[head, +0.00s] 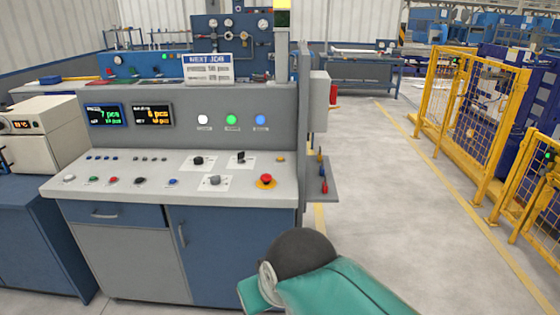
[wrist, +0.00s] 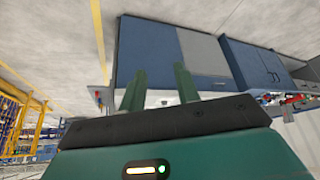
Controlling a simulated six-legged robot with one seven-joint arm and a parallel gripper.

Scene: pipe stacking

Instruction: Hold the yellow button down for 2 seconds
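A small yellow-orange button (head: 280,159) sits at the right end of the sloped grey control panel (head: 120,171) in the head view. It is behind a red mushroom button on a yellow base (head: 266,181). My teal arm shows at the bottom of the head view, with its fingers out of that view. In the wrist view my gripper (wrist: 158,79) has two green fingers standing apart with nothing between them. That view is upside down and shows the blue and grey cabinet doors (wrist: 150,45) beyond the fingers. The yellow button cannot be made out there.
White, green, red, black and blue buttons (head: 113,180) line the panel front. Knobs and a switch (head: 241,157) sit farther right. A small side shelf (head: 322,185) holds tools. Yellow mesh fencing (head: 470,110) stands right, with open floor (head: 380,180) between.

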